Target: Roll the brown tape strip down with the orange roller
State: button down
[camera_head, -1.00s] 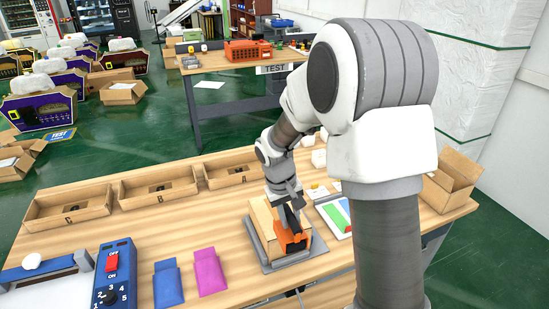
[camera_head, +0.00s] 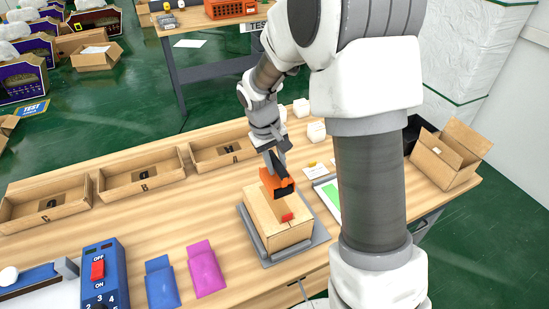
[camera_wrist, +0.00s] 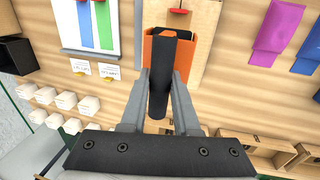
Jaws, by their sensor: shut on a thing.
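My gripper (camera_head: 274,160) is shut on the black handle of the orange roller (camera_head: 277,184). In the wrist view my gripper (camera_wrist: 162,78) has its two grey fingers on either side of the dark handle, with the orange roller body (camera_wrist: 148,50) beyond. The roller is over the far part of a closed cardboard box (camera_head: 285,236); I cannot tell if it touches the top. The brown tape strip (camera_head: 280,207) is hard to tell from the cardboard. A red tab (camera_head: 287,217) shows at the box's near top edge and in the wrist view (camera_wrist: 179,11).
The box sits on a grey tray (camera_head: 269,262). Blue (camera_head: 162,284) and magenta (camera_head: 206,270) pouches and a blue control box (camera_head: 105,272) lie to the left. Wooden bins (camera_head: 142,175) line the back. An open carton (camera_head: 447,155) stands right.

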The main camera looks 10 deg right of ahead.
aim_at(275, 176)
jog(key=shift+f+b, duration=1.95)
jog(key=shift+f, duration=0.9)
jog(key=shift+f+b, duration=0.55)
jog(key=shift+f, duration=0.1)
